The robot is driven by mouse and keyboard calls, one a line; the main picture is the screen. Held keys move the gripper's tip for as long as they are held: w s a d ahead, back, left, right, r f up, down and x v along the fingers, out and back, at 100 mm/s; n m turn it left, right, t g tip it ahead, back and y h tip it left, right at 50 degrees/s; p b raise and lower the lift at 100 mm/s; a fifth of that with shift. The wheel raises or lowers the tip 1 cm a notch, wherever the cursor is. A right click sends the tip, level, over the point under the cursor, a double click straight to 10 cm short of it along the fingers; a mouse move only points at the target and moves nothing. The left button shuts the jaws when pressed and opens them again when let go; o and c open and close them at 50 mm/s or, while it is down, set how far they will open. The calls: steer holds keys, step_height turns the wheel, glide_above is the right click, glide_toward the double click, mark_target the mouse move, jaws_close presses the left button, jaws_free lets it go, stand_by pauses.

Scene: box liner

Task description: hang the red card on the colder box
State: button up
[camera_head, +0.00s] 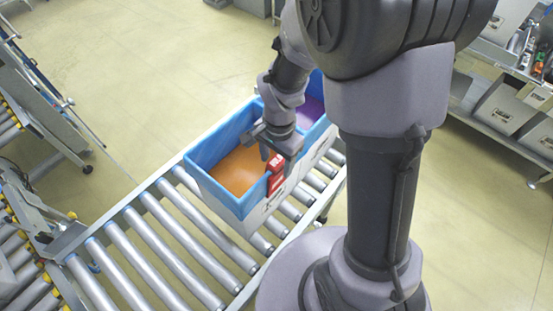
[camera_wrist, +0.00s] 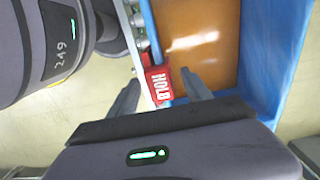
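The red card (camera_head: 276,184), lettered "HOLD", sits over the near side rim of the blue-lined box with an orange inside (camera_head: 205,159), part of it down the outer face. It also shows in the wrist view (camera_wrist: 158,84), beside the blue wall and orange floor (camera_wrist: 205,40). My gripper (camera_head: 278,158) is right above the card. In the wrist view its two fingers (camera_wrist: 160,86) stand apart on either side of the card, with gaps visible. The second box, with a purple inside (camera_head: 309,128), stands directly behind, partly hidden by my arm.
Both boxes stand on a roller conveyor (camera_head: 160,232), with bare rollers in front of the orange box. A shelf with grey bins (camera_head: 504,106) is at the right. Other conveyors and racks are at the left. The floor between is clear.

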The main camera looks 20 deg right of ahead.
step_height(320, 180, up, 17)
steer(key=p, duration=0.5)
steer(key=shift+w+d+r+p, duration=0.2)
steer(key=shift+w+d+p, duration=0.05)
steer(key=shift+d+p, duration=0.15)
